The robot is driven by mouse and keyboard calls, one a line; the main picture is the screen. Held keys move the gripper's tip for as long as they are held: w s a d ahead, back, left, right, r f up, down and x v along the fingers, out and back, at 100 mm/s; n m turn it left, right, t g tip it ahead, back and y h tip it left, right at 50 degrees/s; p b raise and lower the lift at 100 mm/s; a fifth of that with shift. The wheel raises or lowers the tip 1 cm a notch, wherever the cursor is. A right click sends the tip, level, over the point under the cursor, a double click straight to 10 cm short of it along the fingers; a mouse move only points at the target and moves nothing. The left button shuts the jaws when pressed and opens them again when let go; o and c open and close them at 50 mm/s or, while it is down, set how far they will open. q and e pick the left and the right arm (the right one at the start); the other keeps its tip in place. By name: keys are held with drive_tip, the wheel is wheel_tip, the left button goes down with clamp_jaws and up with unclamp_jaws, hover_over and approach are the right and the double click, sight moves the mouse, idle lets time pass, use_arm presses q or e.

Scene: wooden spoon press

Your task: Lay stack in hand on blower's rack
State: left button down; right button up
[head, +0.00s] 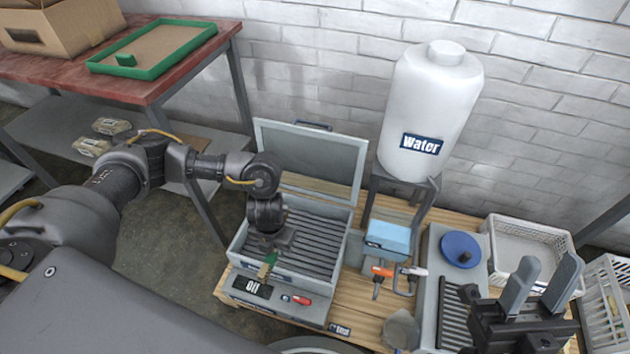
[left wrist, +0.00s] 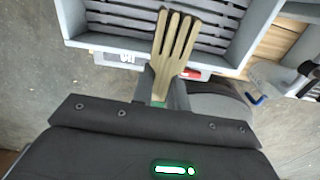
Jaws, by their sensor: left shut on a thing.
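My left gripper (head: 268,256) is shut on a stack of wooden forks (left wrist: 174,48). A green band shows at the stack's base by the jaws. In the left wrist view the tines point away from the gripper, over the front edge of the blower. The blower (head: 352,235) is a grey box with its lid (head: 312,160) raised. Its dark slatted rack (head: 318,232) looks empty where visible; the left arm hides part of it. The stack is over the front wall, near the display reading "Off" (head: 250,286). My right gripper (head: 548,268) is open and empty at the lower right.
A white water tank (head: 432,110) stands on a stand behind the blower's right side. A blue box (head: 388,238) and taps (head: 398,272) are beside the blower. A grey unit with a blue disc (head: 460,248) and white baskets (head: 530,238) stand further right.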

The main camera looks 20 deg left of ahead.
use_arm(q)
drive_tip(key=w+d+r+m, duration=0.1)
drive_tip(key=w+r+m, duration=0.1)
drive_tip(key=r+m, duration=1.3)
drive_tip(key=w+d+r+m, duration=0.1)
drive_tip(key=w+r+m, duration=0.2)
drive_tip(key=r+m, duration=1.2)
drive_tip(key=shift+w+d+r+m, duration=0.15)
drive_tip(key=shift+d+r+m, duration=0.05)
drive_tip(key=shift+d+m, duration=0.1)
